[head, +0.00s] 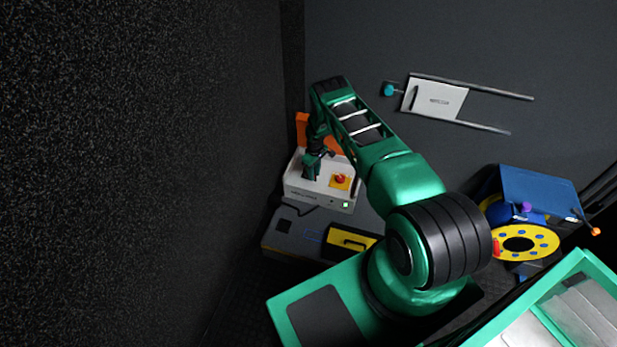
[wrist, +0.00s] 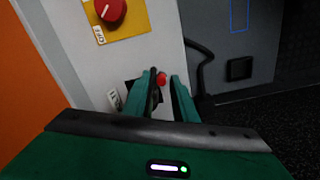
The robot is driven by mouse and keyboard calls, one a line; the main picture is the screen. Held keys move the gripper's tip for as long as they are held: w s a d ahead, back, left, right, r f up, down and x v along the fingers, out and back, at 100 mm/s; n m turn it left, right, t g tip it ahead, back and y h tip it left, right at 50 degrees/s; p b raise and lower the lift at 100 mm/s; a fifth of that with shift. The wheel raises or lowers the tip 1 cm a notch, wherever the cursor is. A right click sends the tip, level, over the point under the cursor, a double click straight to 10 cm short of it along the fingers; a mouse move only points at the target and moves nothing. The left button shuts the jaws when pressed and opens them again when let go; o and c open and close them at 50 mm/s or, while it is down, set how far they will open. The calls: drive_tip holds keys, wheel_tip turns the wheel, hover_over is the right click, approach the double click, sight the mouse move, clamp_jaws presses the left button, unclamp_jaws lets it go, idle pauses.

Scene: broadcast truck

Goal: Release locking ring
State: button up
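My gripper (wrist: 163,85) is in the wrist view at the face of a white unit, with its two green fingers apart. A small red round part (wrist: 161,79) shows between the fingertips, with dark material beside the left finger. I cannot tell whether the fingers touch it.
A red knob on a yellow plate (head: 340,181) is on the unit, right of my gripper. An orange panel (head: 302,130) stands behind. A grey case (head: 285,232) with a yellow part (head: 350,242) lies in front. A dark wall (head: 240,120) is close on the left.

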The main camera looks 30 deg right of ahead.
idle(0.3)
wheel_tip(320, 180, up, 11)
drive_tip(key=shift+f, duration=0.15)
idle(0.4)
idle(0.4)
